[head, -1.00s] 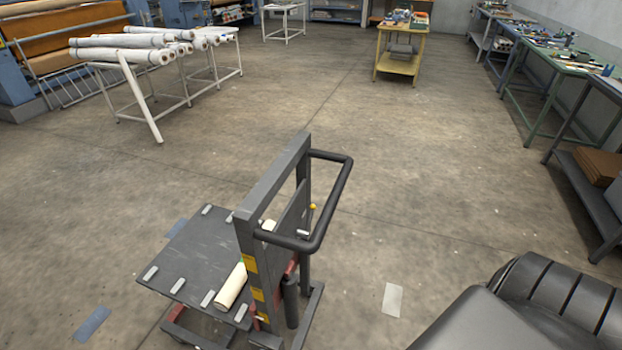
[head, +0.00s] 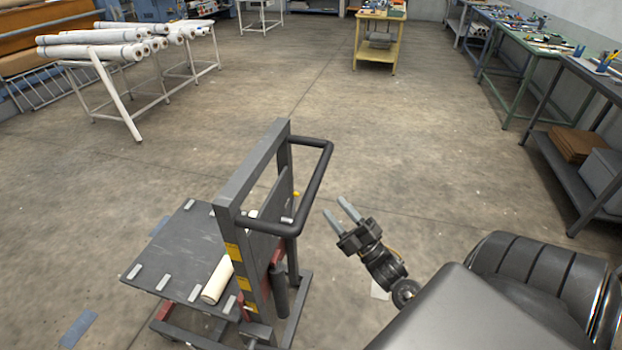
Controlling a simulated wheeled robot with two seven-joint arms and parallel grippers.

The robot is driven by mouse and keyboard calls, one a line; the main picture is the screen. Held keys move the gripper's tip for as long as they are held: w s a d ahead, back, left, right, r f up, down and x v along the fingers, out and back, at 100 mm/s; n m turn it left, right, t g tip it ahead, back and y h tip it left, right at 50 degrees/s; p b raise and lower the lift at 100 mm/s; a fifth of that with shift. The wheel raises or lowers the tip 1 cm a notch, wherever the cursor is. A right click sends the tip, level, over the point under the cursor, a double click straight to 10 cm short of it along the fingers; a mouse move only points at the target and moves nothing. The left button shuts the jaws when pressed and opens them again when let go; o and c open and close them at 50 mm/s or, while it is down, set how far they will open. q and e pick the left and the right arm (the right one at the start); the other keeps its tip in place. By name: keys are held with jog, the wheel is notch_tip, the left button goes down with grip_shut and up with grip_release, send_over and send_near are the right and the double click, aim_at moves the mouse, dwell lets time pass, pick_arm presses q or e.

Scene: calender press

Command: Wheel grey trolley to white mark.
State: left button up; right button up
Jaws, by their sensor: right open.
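The grey trolley (head: 168,252) stands at the lower left of centre in the head view. It has a flat platform, an upright frame and a dark looped push handle (head: 318,182) on its right side. A cream roll (head: 217,280) lies on the platform. My right gripper (head: 342,209) is open and empty, just to the right of the handle and apart from it. A pale floor patch (head: 379,291) is partly hidden behind my right wrist. A blue-grey floor patch (head: 77,329) lies at the lower left. I cannot tell which patch is the white mark. My left gripper is not in view.
A white rack with rolls (head: 130,50) stands at the upper left. A yellow table (head: 376,52) stands at the back. Workbenches (head: 545,52) and a low shelf with brown stacks (head: 570,143) line the right wall. The middle of the floor is clear.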

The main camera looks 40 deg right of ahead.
aim_at(314, 177)
jog(key=p+x, duration=0.1)
jog(key=x, duration=0.2)
jog(key=r+p+x, duration=0.1)
jog(key=x, duration=0.2)
jog(key=s+p+x, duration=0.1)
jog(key=p+x, duration=0.1)
jog(key=x, duration=0.2)
jog(key=shift+w+a+r, duration=0.1)
jog(key=shift+a+r, duration=0.1)
jog(key=shift+r, duration=0.1)
jog(key=shift+w+r, duration=0.2)
jog(key=shift+w, duration=0.3)
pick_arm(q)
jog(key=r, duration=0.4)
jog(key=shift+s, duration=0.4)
pick_arm(e)
grip_shut()
